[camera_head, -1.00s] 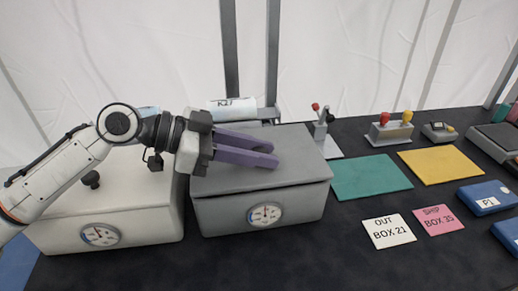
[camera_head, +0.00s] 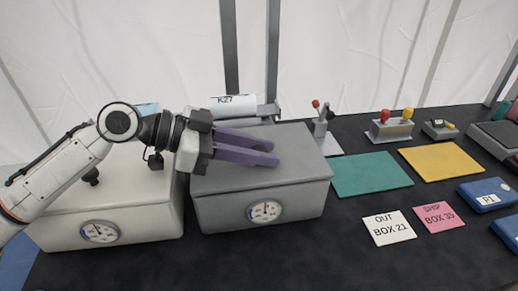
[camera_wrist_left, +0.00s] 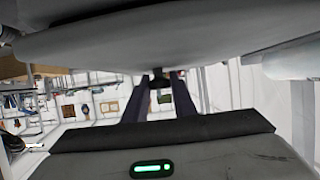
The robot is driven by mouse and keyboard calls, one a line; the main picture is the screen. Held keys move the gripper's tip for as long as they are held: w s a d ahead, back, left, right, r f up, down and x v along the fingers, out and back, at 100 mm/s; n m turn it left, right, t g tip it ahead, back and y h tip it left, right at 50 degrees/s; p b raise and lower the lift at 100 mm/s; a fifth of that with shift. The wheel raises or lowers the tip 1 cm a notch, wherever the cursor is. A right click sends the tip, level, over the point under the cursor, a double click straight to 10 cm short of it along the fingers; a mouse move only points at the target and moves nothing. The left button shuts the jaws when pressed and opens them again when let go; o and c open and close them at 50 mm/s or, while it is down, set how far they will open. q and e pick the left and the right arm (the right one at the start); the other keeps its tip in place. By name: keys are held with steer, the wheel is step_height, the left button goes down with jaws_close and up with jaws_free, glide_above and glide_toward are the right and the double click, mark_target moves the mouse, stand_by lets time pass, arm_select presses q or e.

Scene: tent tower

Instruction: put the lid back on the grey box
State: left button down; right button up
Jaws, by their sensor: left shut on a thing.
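The grey box (camera_head: 225,213) stands on the dark table, with a round dial on its front. Its grey lid (camera_head: 305,165) lies on top, looking level and lined up with the walls, with no clear gap at the front. My left gripper (camera_head: 276,152), with purple fingers, reaches in from the left just above the lid. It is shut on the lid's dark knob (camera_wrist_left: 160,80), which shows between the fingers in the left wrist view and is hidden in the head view. The lid's grey surface (camera_wrist_left: 160,45) fills the top of that view. My right gripper is not in view.
A white box (camera_head: 150,220) with a dark knob stands close on the left, under my left arm. A cylinder marked K27 (camera_head: 232,105) lies behind the grey box. A lever (camera_head: 320,120), green mat (camera_head: 370,174) and white card (camera_head: 389,228) are to the right.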

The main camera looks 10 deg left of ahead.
arm_select(q)
steer(key=shift+f, duration=0.3)
steer(key=c, duration=1.4)
jaws_free()
steer(key=shift+f, duration=0.1)
steer(key=shift+a, duration=0.1)
steer(key=b+v, duration=0.2)
steer(key=v, duration=0.7)
steer(key=shift+s+a+b, duration=0.2)
steer(key=shift+a+b, duration=0.1)
steer(key=shift+s+a+r, duration=0.1)
steer(key=shift+a+r, duration=0.05)
steer(key=shift+r, duration=0.15)
